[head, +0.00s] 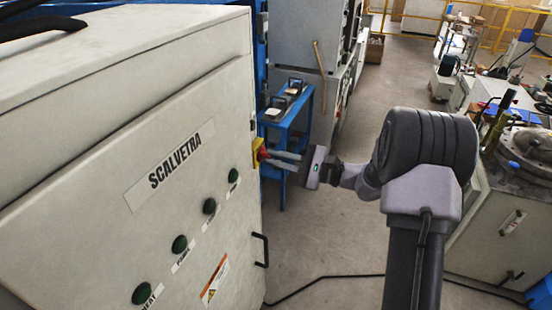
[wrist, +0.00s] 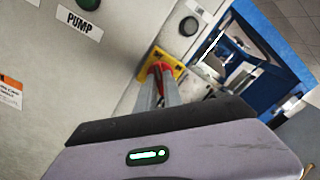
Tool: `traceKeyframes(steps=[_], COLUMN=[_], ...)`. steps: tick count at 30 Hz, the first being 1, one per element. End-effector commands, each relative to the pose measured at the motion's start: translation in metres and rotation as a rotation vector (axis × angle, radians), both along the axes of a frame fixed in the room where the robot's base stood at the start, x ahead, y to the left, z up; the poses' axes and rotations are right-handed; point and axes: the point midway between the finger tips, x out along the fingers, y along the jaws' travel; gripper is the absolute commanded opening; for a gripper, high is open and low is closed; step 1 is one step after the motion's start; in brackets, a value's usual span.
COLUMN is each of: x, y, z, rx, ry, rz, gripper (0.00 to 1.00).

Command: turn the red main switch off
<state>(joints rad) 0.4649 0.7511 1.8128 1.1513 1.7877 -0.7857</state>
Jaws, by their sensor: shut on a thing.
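The cabinet panel (head: 110,220) carries several green buttons and a black handle (head: 261,250) below the switch. A blue stand (head: 289,125) is behind, right of the cabinet. A round machine (head: 520,150) stands at the right. The floor (head: 335,240) between is clear except for a black cable.

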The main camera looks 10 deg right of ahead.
Motion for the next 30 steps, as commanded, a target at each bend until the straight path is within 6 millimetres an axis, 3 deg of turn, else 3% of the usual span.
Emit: traceKeyframes(steps=[1, 3, 4, 16, 30], x=[0.000, 0.000, 0.000, -0.006, -0.086], y=[0.000, 0.000, 0.000, -0.009, -0.119], z=[-0.001, -0.001, -0.001, 0.001, 0.002], rx=[-0.002, -0.002, -0.002, 0.000, 0.000], ry=[0.000, 0.000, 0.000, 0.000, 0.001], rz=[0.001, 0.001, 0.000, -0.001, -0.004], gripper=[0.17, 0.30, 0.33, 0.33, 0.33])
